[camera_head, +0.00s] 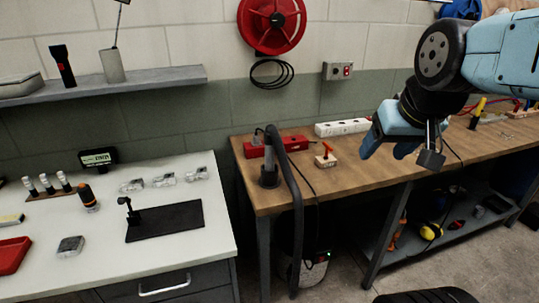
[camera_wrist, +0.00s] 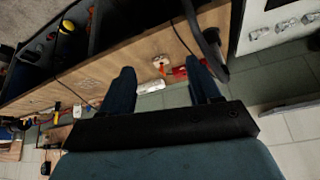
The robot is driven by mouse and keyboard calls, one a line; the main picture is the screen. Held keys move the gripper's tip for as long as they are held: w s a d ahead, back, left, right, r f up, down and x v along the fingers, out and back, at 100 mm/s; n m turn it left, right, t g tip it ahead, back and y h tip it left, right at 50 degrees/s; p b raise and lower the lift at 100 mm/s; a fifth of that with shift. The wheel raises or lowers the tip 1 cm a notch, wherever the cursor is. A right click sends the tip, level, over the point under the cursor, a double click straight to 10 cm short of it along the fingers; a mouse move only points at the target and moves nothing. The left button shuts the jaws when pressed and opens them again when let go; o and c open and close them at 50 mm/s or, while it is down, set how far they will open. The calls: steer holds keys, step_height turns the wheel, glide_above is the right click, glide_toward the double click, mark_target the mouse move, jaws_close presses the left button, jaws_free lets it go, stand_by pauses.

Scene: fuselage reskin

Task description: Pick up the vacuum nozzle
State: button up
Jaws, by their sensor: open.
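The vacuum nozzle (camera_head: 268,178) appears to be the dark piece standing upright at the left end of the wooden bench. A dark hose (camera_head: 291,190) arches from it over the front edge and down. The hose also shows near the top of the wrist view (camera_wrist: 207,40), right of the fingers. My gripper (camera_head: 384,152) is in the air over the bench, well to the right of the nozzle and apart from it. In the wrist view my gripper (camera_wrist: 163,82) has its two blue fingers spread, with nothing between them.
The wooden bench (camera_head: 390,165) carries a red case (camera_head: 292,143), a white power strip (camera_head: 343,127) and a small red-handled block (camera_head: 326,158). A white cabinet (camera_head: 180,250) with several small items stands to the left across a narrow gap. A red hose reel (camera_head: 272,22) hangs above.

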steer(key=shift+o, duration=0.3)
steer(key=w+a+f+t+y, duration=0.1)
steer(key=w+a+t+y, duration=0.1)
steer(key=w+a, duration=0.8)
steer(key=w+y, duration=0.1)
steer(key=w, duration=0.2)
steer(key=shift+w+a+f+t, duration=0.35)
steer(key=shift+w+a+t, duration=0.05)
steer(key=m+t, duration=0.2)
glide_toward(272, 137)
steer(key=s+a+f+m+t+h, duration=0.1)
steer(key=a+f+m+t+h, duration=0.1)
steer(key=a+f+t+h, duration=0.65)
steer(key=w+d, duration=0.2)
steer(key=w, duration=0.2)
steer(key=w+d+g+h, duration=0.1)
steer(key=w+d, duration=0.1)
steer(key=w, duration=0.2)
steer(key=w+d+r+g, duration=0.1)
steer(key=w+d, duration=0.1)
steer(key=w, duration=0.2)
steer(key=shift+w, duration=0.3)
steer(key=shift+c, duration=0.4)
steer(key=shift+r, duration=0.1)
jaws_close()
